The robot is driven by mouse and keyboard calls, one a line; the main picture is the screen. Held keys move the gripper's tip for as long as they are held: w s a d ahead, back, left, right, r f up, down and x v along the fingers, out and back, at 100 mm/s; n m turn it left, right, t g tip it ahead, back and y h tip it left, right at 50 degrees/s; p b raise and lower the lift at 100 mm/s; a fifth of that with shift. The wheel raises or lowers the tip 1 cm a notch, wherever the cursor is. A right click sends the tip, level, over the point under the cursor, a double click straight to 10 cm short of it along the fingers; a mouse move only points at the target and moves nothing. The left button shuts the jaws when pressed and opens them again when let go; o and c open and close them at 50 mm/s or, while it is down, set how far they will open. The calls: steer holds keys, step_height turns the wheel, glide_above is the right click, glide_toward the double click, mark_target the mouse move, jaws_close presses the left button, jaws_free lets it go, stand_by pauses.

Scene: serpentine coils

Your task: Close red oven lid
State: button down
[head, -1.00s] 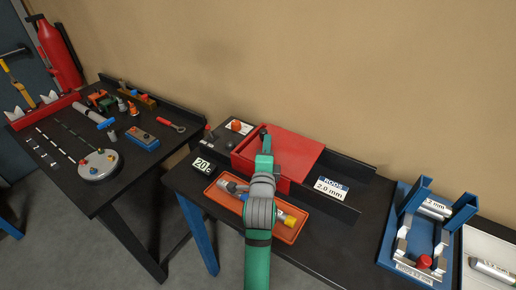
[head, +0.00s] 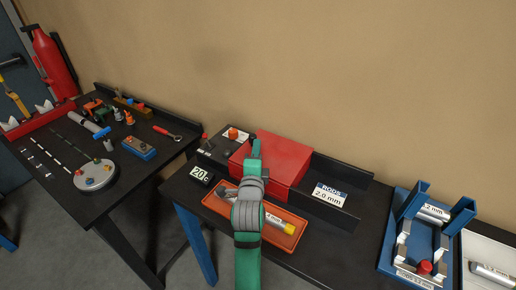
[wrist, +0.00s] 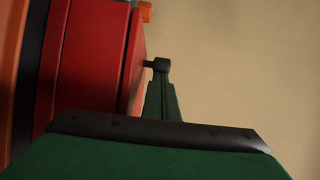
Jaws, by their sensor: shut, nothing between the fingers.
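The red oven (head: 286,158) stands on the right-hand dark table in the head view. Its red lid (head: 285,149) looks lowered over the body, and no open interior shows. In the wrist view, the red oven body (wrist: 92,70) fills the left, with a narrow dark line between it and the lid (wrist: 137,60). My gripper (head: 255,148) is shut and empty at the left part of the oven. In the wrist view, my green gripper (wrist: 161,85) is beside the lid, close to a small black piece (wrist: 157,64); I cannot tell whether they touch.
An orange tray (head: 290,240) with a labelled cylinder (head: 268,221) lies in front of the oven. A 20 C display (head: 200,174) is at its left, and a rods sign (head: 329,194) at its right. A blue fixture (head: 420,235) stands further right.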

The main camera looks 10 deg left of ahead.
mark_target(265, 163)
steer(key=s+d, duration=0.3)
steer(key=shift+d, duration=0.1)
steer(key=s+d, duration=0.1)
steer(key=s, duration=0.8)
